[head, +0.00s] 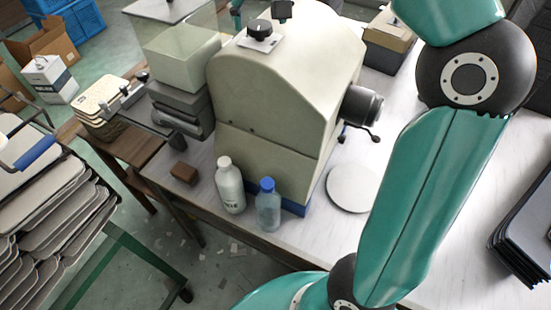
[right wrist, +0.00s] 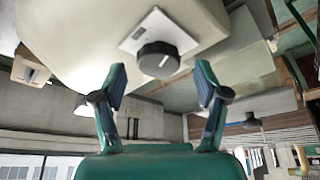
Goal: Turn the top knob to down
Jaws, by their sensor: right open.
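The top knob (head: 261,30) is a black round knob on a pale square plate on top of the beige machine (head: 290,70). In the right wrist view the knob (right wrist: 158,60) shows close up, with a short pale mark on its face. My right gripper (right wrist: 160,70) is open there, one finger on each side of the knob's lower part in the picture. I see no clear contact, and I cannot tell the exact depth. My left gripper is not in view.
A white bottle (head: 230,185) and a blue-capped bottle (head: 268,205) stand in front of the machine. A black side handle (head: 362,106) juts out right. A round pale disc (head: 352,188) lies on the table. Dark stacked trays (head: 525,235) are at the right.

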